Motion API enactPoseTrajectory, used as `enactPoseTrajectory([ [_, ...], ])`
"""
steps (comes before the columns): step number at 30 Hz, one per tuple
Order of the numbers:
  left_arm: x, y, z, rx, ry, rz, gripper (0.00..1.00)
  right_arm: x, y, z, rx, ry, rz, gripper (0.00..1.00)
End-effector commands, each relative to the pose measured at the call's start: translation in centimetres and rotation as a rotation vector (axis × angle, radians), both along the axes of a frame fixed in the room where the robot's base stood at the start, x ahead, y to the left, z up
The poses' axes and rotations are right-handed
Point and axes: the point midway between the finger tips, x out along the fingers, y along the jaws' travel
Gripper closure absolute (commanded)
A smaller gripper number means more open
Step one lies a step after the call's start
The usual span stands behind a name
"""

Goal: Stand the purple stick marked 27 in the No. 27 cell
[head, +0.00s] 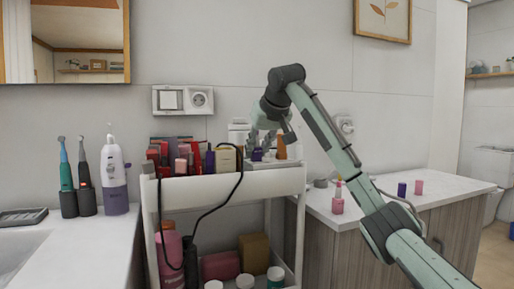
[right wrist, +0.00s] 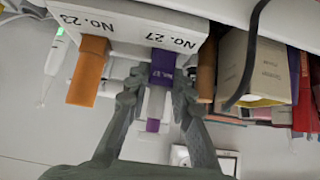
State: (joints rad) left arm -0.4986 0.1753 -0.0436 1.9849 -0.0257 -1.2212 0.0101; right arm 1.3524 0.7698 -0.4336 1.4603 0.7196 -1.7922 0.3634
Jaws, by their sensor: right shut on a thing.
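The purple stick marked 27 (right wrist: 162,66) is held between the fingers of my right gripper (right wrist: 157,84), which is shut on it. In the head view the stick (head: 257,155) and my right gripper (head: 262,146) are at the cart's top right. The No. 27 label (right wrist: 172,39) is upside down in the right wrist view, and the stick lines up with it. I cannot tell how deep the stick sits in the cell. A white and purple piece (right wrist: 153,124) shows beyond the fingers. My left gripper is not in view.
An orange stick (right wrist: 88,70) is by the No. 23 label (right wrist: 76,20). A brown stick (right wrist: 206,72) and boxes (right wrist: 266,68) stand close on the other side. A black cable (head: 239,180) hangs over the cart (head: 290,182). The counter (head: 385,220) holds small bottles.

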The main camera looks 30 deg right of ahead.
Motion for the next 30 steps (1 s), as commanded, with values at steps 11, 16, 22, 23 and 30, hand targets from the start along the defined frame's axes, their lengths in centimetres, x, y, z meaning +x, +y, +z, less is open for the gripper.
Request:
enactPoseTrajectory([
  [11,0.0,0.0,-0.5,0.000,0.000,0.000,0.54,0.0,0.0,-1.0,0.000,0.000,0.000,1.00],
  [16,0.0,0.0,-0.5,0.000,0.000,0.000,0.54,0.0,0.0,-1.2,0.001,0.003,0.000,0.64],
  [22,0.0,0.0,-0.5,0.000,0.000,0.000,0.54,0.0,0.0,-1.3,0.000,0.005,0.001,0.54],
  [23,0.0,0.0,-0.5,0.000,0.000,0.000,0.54,0.0,0.1,-1.3,0.001,0.006,0.001,0.54],
  [30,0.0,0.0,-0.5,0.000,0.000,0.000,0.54,-0.3,0.2,-1.1,0.000,0.008,0.003,0.54],
])
